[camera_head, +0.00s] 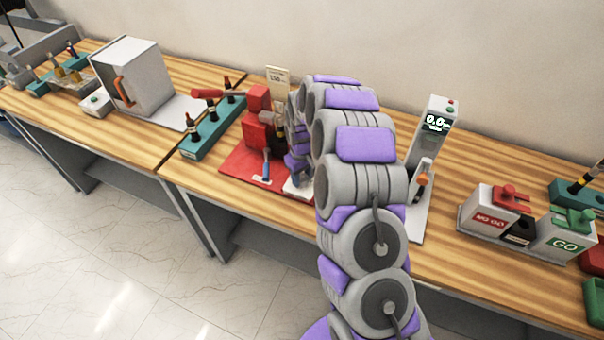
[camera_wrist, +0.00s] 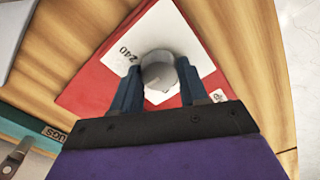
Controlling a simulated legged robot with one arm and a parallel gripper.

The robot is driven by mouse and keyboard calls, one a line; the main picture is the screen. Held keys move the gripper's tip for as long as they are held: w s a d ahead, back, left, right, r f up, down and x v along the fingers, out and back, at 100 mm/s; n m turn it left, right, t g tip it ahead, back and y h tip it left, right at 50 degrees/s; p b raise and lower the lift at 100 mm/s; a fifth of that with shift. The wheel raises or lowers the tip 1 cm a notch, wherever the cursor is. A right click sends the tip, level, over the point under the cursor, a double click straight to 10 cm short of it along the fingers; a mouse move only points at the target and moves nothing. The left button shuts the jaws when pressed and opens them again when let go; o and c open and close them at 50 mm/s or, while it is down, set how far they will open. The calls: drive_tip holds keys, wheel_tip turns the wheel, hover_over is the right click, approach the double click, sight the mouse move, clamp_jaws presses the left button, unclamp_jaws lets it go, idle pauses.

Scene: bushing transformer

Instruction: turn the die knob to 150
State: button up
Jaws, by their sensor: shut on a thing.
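The die knob (camera_wrist: 157,74) is a grey round knob on a white dial plate (camera_wrist: 176,34) in the wrist view. The dial shows 240 at the upper left; another marking by the right finger is only partly readable. No pointer on the knob is clear. My gripper (camera_wrist: 160,66) has its two blue fingers closed on either side of the knob, holding it. The plate lies on the red base (camera_wrist: 98,72), which shows in the head view (camera_head: 238,163) under the red press (camera_head: 257,122). My arm hides the knob there. A sign (camera_head: 278,77) behind appears to read 150.
A teal rack (camera_head: 209,131) with dark tools stands left of the red base. A grey tester with a display (camera_head: 434,125) stands right of my arm. NO GO (camera_head: 490,212) and GO (camera_head: 566,237) boxes are further right. A grey box (camera_head: 134,75) stands far left.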

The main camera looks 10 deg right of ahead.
sight(302, 176)
drive_tip(key=shift+w+r+n, duration=0.15)
drive_tip(key=shift+w+n, duration=0.05)
drive_tip(key=shift+n, duration=0.1)
idle(0.4)
drive_tip(key=o, duration=1.1)
drive_tip(key=shift+s, duration=0.1)
drive_tip(key=shift+c, duration=0.2)
wheel_tip(302, 176, up, 17)
drive_tip(key=p, duration=0.1)
drive_tip(key=shift+p, duration=0.4)
